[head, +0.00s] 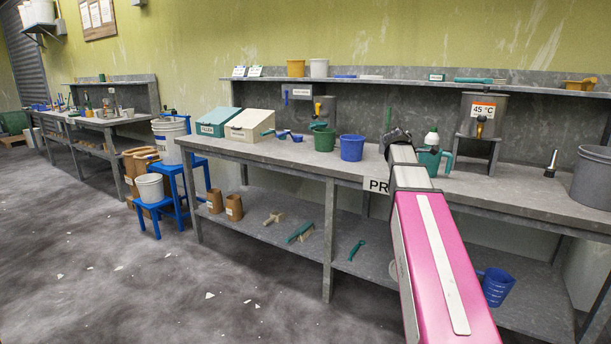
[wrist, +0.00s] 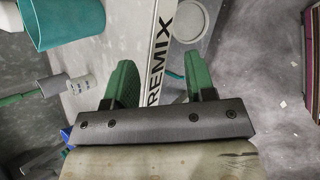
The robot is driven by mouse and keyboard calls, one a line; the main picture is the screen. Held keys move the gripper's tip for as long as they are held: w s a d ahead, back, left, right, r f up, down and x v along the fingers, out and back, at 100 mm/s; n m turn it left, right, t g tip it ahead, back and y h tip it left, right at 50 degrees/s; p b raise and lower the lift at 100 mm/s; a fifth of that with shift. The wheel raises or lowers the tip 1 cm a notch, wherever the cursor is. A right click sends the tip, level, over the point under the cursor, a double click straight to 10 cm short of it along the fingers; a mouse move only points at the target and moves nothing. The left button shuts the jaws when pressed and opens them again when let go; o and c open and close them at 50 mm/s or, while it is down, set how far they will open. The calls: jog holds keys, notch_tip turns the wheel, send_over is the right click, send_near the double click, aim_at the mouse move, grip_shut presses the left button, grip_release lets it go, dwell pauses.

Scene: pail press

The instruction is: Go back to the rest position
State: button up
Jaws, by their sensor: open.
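My gripper (wrist: 160,80) shows in the wrist view with its two green fingers spread apart and nothing between them. It is over the front edge of the long grey bench (head: 458,186), by the white PREMIX label (wrist: 159,55). In the head view my pink arm reaches up to this edge and covers part of the label (head: 376,185); the fingers cannot be made out there. A teal container (wrist: 65,20) is at the upper left of the wrist view, apart from the fingers.
A blue pail (head: 352,148) and a green pail (head: 324,139) stand on the bench left of my arm. A green jug (head: 433,160) stands just right of it. A 45 °C tank (head: 483,115) is farther right. The floor (head: 120,275) at the left is mostly clear.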

jog(key=s+a+f+m+g+y, duration=0.1)
jog(key=s+a+f+m+y, duration=0.1)
jog(key=s+a+f+m, duration=0.2)
jog(key=s+a+f+m+g+y, duration=0.1)
jog(key=s+a+f+m, duration=0.4)
jog(key=f, duration=1.6)
jog(key=s+a+f+m+g+y, duration=0.1)
jog(key=s+a+f+m+y, duration=0.3)
jog(key=s+a+f, duration=0.8)
jog(key=s+m, duration=0.1)
jog(key=s, duration=0.1)
jog(key=shift+s+f+g, duration=0.25)
jog(key=shift+s+g, duration=0.05)
jog(key=shift+s, duration=0.05)
